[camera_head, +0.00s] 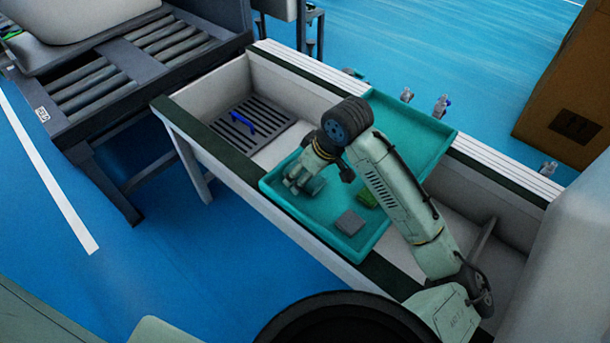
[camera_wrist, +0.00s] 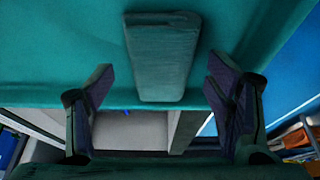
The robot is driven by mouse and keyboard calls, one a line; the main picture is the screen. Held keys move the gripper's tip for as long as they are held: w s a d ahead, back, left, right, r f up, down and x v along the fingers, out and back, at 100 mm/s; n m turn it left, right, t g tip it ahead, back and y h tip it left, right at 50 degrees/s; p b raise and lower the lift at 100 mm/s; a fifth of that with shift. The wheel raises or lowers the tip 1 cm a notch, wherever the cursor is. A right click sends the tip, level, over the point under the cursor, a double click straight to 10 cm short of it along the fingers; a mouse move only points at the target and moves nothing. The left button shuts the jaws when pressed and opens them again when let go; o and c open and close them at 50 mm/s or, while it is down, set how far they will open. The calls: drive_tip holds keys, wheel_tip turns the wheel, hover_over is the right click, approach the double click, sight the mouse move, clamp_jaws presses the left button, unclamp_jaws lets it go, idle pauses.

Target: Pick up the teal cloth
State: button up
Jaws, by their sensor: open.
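The teal cloth (camera_wrist: 162,55) looks like a folded, flat rectangular block in the wrist view, lying on a teal tray (camera_wrist: 60,50). In the head view the cloth (camera_head: 315,186) is partly hidden at my gripper, near the left end of the tray (camera_head: 328,242). My gripper (camera_head: 304,182) is low over that tray. In the wrist view my gripper (camera_wrist: 160,90) has its fingers wide apart, one on each side of the cloth with a gap on both sides. Nothing is held. Whether the fingertips touch the tray is unclear.
A grey block (camera_head: 350,222) and a green item (camera_head: 367,195) lie to the right in the same tray. Another teal tray surface (camera_head: 415,135) lies behind my arm. A blue object (camera_head: 243,122) rests on a dark grate (camera_head: 270,128). Bench walls (camera_head: 240,195) surround the tray.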

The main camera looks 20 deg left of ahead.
drive_tip(key=shift+f, duration=0.25)
idle(0.4)
drive_tip(key=c, duration=1)
drive_tip(key=shift+r, duration=0.1)
drive_tip(key=shift+c, duration=0.2)
